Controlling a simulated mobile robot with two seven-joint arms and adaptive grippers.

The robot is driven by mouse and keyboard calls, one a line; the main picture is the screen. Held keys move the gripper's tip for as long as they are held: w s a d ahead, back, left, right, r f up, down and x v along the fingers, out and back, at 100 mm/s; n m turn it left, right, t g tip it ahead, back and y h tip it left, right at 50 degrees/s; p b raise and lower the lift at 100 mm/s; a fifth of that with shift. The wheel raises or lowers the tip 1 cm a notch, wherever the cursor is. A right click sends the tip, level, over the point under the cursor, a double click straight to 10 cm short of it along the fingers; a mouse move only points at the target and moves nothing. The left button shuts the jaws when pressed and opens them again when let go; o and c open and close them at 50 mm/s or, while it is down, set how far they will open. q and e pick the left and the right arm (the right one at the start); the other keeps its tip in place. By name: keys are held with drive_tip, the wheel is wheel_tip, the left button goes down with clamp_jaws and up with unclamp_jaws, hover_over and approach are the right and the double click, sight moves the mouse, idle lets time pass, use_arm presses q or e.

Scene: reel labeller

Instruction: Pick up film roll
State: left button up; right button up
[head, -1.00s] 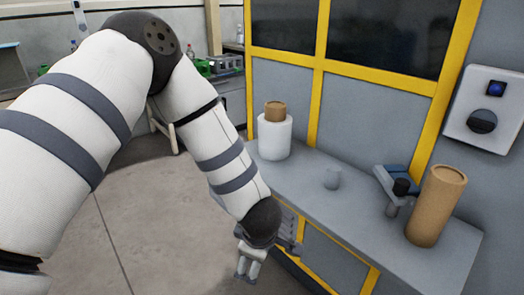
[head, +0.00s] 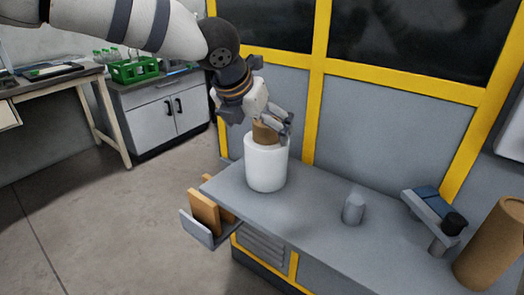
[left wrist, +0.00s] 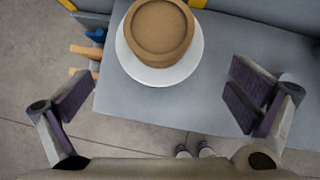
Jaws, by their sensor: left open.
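The film roll (head: 265,165) is a white roll with a brown cardboard core standing out of its top. It stands upright on the near left end of the grey counter. In the left wrist view the film roll (left wrist: 190,62) is seen from above, with its core toward the camera. My left gripper (head: 270,112) is at the core's height or just above it, with its fingers wide apart and nothing held. In the left wrist view its fingers (left wrist: 163,98) lie to either side, below the core in the picture. I cannot tell whether they touch it. My right gripper is not in view.
The grey counter (head: 300,215) also bears a small grey cylinder (head: 353,209), a blue-grey device with a black knob (head: 433,215) and a tall brown tube (head: 490,245). A yellow-framed panel rises behind. A small holder with brown blocks (head: 204,213) juts from the counter's left end.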

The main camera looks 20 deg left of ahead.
sight(267, 145)
use_arm(q)
drive_tip(key=b+x, duration=0.1)
drive_tip(key=x, duration=0.8)
drive_tip(key=shift+w+f, duration=0.1)
drive_tip(key=shift+w, duration=0.05)
drive_tip(key=shift+c, duration=0.6)
drive_tip(key=shift+r, duration=0.2)
drive_tip(key=c, duration=1.6)
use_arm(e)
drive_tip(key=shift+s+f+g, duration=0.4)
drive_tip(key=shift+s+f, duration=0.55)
use_arm(q)
drive_tip(key=shift+r, duration=0.1)
